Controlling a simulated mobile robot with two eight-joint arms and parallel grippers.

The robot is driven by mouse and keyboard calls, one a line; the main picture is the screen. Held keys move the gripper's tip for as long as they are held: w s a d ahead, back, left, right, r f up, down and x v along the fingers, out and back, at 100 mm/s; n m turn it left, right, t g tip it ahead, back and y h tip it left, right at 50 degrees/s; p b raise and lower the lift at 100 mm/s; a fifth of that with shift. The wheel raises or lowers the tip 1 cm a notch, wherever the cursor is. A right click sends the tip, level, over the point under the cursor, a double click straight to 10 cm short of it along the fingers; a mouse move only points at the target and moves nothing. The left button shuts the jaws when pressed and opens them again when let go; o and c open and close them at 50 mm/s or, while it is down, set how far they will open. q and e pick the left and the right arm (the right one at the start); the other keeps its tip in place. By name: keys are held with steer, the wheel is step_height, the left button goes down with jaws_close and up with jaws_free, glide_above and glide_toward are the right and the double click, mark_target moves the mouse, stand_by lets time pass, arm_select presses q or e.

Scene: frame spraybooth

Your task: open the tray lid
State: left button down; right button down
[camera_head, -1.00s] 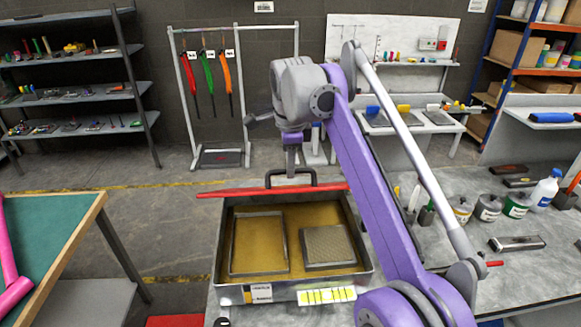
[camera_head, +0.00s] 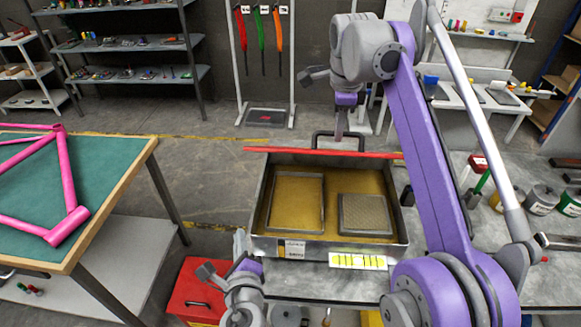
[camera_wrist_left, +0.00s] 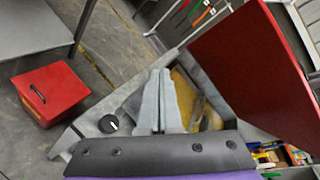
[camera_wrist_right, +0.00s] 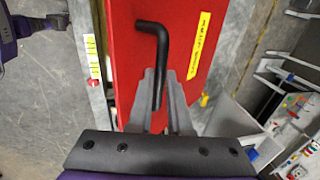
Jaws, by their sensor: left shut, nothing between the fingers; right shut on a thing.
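The metal tray (camera_head: 262,205) stands open on the bench, showing its yellowish inside. Its red lid (camera_head: 270,150) stands up at the back rim, seen almost edge-on. Its red face shows in the right wrist view (camera_wrist_right: 128,60) and the left wrist view (camera_wrist_left: 250,70). My right gripper (camera_head: 340,136) is shut on the lid's black handle (camera_head: 323,134), which also shows in the right wrist view (camera_wrist_right: 151,24). My left gripper (camera_wrist_left: 156,80) is shut and empty, near the tray's front left; part of that arm shows low in the head view.
A rectangular frame (camera_head: 273,203) and a mesh panel (camera_head: 365,215) lie in the tray. A red box (camera_head: 195,290) stands on the floor at front left. A green-topped table (camera_head: 105,185) with a pink bicycle frame (camera_head: 66,175) is at left. Pots (camera_head: 541,200) stand at right.

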arm_select(q)
steer(key=d+r+m+t+h, duration=0.45)
steer(key=d+r+m, duration=0.25)
steer(key=d+m, duration=0.45)
arm_select(e)
steer(key=shift+w+f, duration=0.15)
steer(key=shift+w, duration=0.1)
arm_select(q)
steer(key=m, duration=0.2)
glide_toward(291, 150)
steer(key=w+f, duration=0.4)
steer(key=f, duration=0.1)
steer(key=shift+t, duration=0.45)
steer(key=shift+w+d+r, duration=0.1)
steer(key=shift+w+r, duration=0.45)
steer(key=shift+r, duration=0.35)
steer(key=shift+w+d+r, duration=0.1)
steer(key=shift+w+r, duration=0.5)
steer(key=shift+r, duration=0.25)
steer(key=shift+w+a+r, duration=0.1)
steer(key=shift+w+r, duration=0.6)
steer(key=shift+r, duration=0.2)
steer(key=shift+w+r, duration=0.1)
steer(key=shift+w, duration=0.05)
arm_select(e)
steer(key=shift+s, duration=0.1)
